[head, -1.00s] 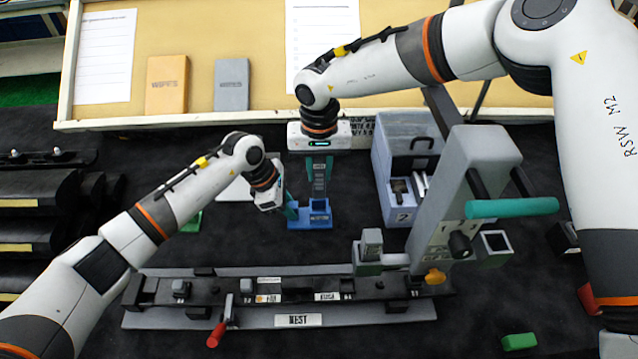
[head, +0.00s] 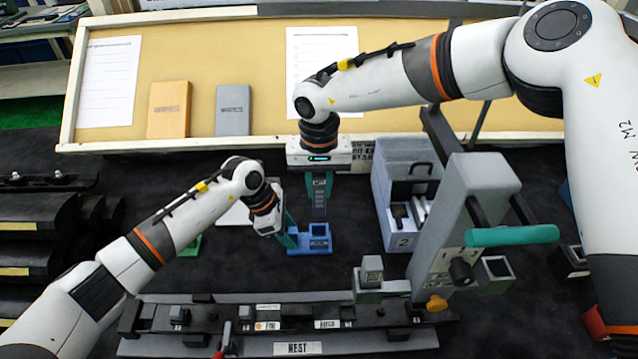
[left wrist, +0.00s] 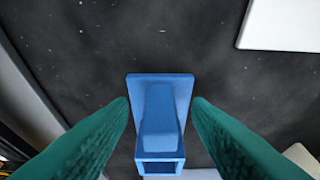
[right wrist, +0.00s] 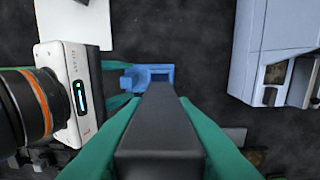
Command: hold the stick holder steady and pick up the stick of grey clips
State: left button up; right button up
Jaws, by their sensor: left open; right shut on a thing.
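The blue stick holder (head: 312,240) stands upright on the dark mat. It also shows in the left wrist view (left wrist: 160,120), between the teal fingers of my left gripper (left wrist: 160,105). These fingers are open, with narrow gaps on both sides of the holder. My right gripper (head: 319,188) is shut on the stick of grey clips, a dark grey bar (right wrist: 160,135), which it holds upright. In the head view the stick's lower end appears just above or behind the holder. In the right wrist view the holder's opening (right wrist: 160,77) shows beyond the stick.
A grey-blue bin (head: 398,215) labelled 2 stands right of the holder. A grey press (head: 465,220) with a teal handle stands farther right. The long nest fixture (head: 300,330) lies in front. A white sheet (right wrist: 75,22) lies beside the holder. Bare mat surrounds the holder.

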pick_arm(q)
jog(key=v, duration=1.1)
jog(key=shift+a+r, duration=0.2)
jog(key=shift+r, duration=0.1)
